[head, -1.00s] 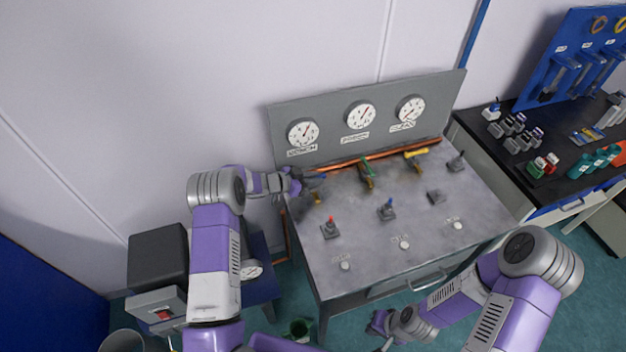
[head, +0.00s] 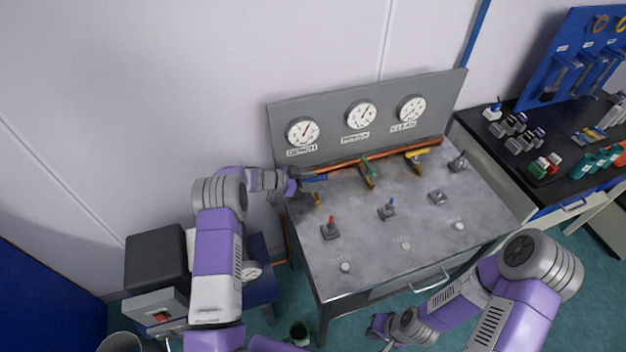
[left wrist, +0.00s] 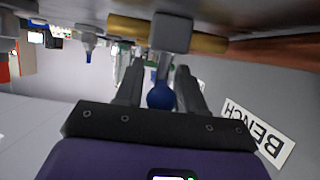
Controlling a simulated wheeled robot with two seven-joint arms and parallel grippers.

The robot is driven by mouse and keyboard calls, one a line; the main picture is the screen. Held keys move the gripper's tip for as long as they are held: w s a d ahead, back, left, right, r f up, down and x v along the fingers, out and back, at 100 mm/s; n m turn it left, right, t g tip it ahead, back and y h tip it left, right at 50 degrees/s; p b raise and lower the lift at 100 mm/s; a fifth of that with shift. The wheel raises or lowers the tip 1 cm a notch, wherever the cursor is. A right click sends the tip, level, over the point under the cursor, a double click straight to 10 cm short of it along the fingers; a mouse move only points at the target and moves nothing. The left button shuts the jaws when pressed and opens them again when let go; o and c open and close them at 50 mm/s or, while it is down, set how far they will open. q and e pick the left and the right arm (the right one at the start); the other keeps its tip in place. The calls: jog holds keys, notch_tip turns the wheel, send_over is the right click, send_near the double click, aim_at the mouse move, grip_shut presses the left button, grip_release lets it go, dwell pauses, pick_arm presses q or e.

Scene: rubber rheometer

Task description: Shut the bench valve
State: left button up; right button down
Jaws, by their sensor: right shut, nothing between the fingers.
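The bench valve's blue handle (head: 316,178) shows at the left end of the copper pipe, below the gauge labelled BENCH (head: 302,132). My left gripper (head: 301,178) is at this handle. In the left wrist view, the blue handle (left wrist: 160,96) lies between the two spread fingers of my left gripper (left wrist: 160,80), under a grey valve body (left wrist: 170,33) on a brass fitting. I cannot tell whether either finger touches it. My right gripper (head: 376,326) is shut and empty, low in front of the bench.
Red and blue toggle switches (head: 331,229) stand on the grey bench top (head: 360,225). A dark box (head: 157,262) is at the lower left.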

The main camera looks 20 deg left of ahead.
aim_at(306, 181)
pick_arm(q)
jog(key=shift+r, duration=0.3)
jog(key=shift+s+a+r, duration=0.15)
jog(key=shift+a, duration=0.15)
jog(key=v, duration=0.6)
jog(key=shift+s+a, duration=0.25)
jog(key=shift+a, duration=0.05)
